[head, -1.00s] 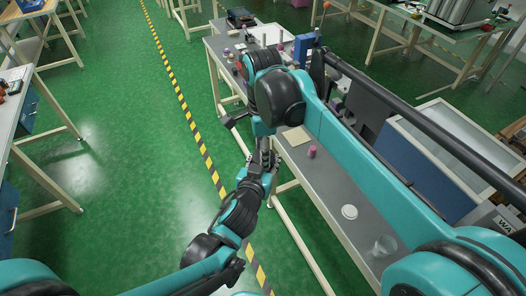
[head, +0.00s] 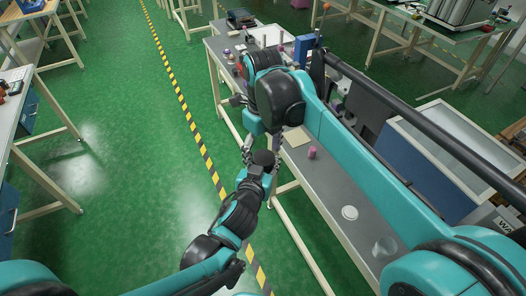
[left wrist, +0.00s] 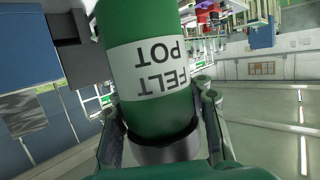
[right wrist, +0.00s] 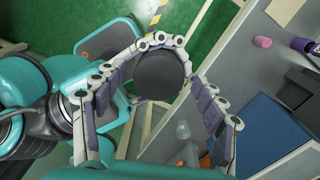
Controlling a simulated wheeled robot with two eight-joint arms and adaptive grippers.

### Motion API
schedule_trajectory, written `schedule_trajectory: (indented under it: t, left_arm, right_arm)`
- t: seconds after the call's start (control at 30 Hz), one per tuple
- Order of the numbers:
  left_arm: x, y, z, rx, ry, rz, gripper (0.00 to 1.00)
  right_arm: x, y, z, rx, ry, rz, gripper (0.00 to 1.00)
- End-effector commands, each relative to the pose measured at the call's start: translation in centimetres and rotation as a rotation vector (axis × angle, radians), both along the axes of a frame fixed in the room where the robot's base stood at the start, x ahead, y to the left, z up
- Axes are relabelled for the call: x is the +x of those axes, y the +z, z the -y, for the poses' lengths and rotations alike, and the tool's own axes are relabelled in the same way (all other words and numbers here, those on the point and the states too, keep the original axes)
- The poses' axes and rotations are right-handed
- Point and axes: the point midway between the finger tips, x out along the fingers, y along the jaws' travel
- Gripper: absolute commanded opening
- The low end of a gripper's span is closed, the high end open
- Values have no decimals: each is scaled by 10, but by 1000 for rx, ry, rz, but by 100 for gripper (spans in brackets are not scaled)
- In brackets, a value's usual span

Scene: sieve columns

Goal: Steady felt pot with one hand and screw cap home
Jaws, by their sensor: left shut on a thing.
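The green felt pot (left wrist: 155,105) with its white label shows in the left wrist view. My left gripper (left wrist: 152,92) is shut on it, a finger on each side. A dark grey round cap (right wrist: 160,76) shows end-on in the right wrist view, at the end of the pot; a grey band also shows at that end in the left wrist view (left wrist: 165,150). I cannot tell how far on it sits. The cap also shows in the head view (head: 264,158). My right gripper (right wrist: 152,72) is open, its fingers spread either side of the cap, apparently not touching it.
A grey bench (head: 330,190) stands to the right, with a pink cylinder (head: 312,152), a white disc (head: 349,212), a clear vessel (head: 385,247) and a tan square (head: 296,138) on it. A blue box (head: 303,48) stands farther back. Green floor lies free at left.

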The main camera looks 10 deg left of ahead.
Motion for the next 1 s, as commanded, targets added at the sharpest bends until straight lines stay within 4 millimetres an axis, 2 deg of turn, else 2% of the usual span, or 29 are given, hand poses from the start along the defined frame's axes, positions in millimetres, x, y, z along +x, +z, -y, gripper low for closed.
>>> schedule_trajectory:
  t: [0.23,0.5,0.6,0.83,0.9,1.0]
  left_arm:
    - [0,0,0,0,0,1,0]
    - [0,0,0,0,0,1,0]
    - [0,0,0,0,0,1,0]
    - [0,0,0,0,0,1,0]
    - [0,0,0,0,0,1,0]
    - [0,0,0,0,0,1,0]
  right_arm:
    - [0,4,0,0,1,-1,71]
    - [0,38,0,0,1,-1,71]
    - [0,44,0,0,1,-1,71]
    - [0,45,0,0,1,-1,71]
    - [0,45,0,0,3,-1,67]
    - [0,45,0,0,35,-1,67]
